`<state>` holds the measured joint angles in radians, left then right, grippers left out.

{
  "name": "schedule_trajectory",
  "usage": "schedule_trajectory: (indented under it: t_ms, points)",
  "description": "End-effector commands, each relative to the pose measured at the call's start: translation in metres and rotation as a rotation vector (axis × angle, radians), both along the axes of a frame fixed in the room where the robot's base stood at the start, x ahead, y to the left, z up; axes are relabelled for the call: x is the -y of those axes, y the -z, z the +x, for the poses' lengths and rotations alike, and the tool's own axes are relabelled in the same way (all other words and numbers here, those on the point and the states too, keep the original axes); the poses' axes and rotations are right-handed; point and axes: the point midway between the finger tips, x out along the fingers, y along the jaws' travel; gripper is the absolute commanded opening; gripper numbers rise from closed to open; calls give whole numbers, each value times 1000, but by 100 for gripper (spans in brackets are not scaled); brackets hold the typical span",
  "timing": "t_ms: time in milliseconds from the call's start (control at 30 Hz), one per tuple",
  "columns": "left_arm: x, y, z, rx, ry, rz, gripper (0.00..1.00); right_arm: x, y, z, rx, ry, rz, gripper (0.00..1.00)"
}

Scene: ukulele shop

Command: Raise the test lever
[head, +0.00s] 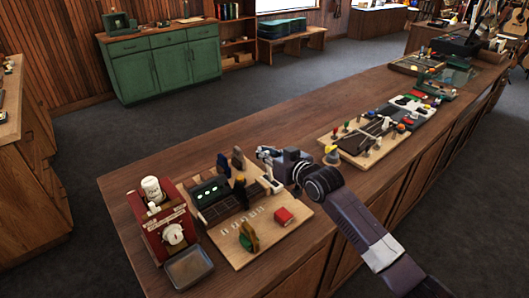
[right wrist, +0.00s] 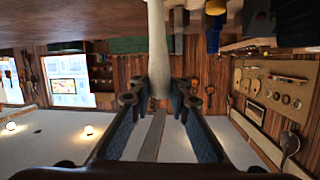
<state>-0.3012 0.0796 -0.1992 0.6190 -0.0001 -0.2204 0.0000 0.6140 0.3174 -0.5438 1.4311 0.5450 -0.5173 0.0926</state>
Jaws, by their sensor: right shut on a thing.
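The test board (head: 270,236) is a light wooden panel on the counter. It carries a dark unit with green lights (head: 210,192), dark upright pieces and a red block (head: 284,216). My right gripper (head: 266,160) is at the far right corner of the board. In the right wrist view its fingers (right wrist: 159,90) are closed from both sides on a cream shaft, the test lever (right wrist: 157,45). In the head view a pale piece (head: 270,184) shows just below the gripper; the grip itself is partly hidden. My left gripper is not in view.
A red machine (head: 165,225) with a white knob and a grey metal tray (head: 188,267) stand left of the board. Another board with coloured pegs (head: 352,148) lies to the right. The counter behind the boards (head: 270,115) is clear.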

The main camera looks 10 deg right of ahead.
Motion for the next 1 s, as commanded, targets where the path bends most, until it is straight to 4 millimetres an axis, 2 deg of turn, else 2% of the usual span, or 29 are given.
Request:
schedule_trajectory:
  t_ms: [33, 633, 667, 833, 1000]
  points:
    - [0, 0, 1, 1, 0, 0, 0, -3, 8, -3, -16, -5, -1, 0]
    - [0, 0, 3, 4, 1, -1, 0, -3, 13, -4, -25, -5, -3, 0]
    - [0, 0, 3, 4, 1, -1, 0, -3, 13, -4, -25, -5, -3, 13]
    - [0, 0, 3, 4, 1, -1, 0, -2, 10, -3, -19, -4, -3, 32]
    - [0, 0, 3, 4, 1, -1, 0, -1, 7, -2, -13, -2, -2, 34]
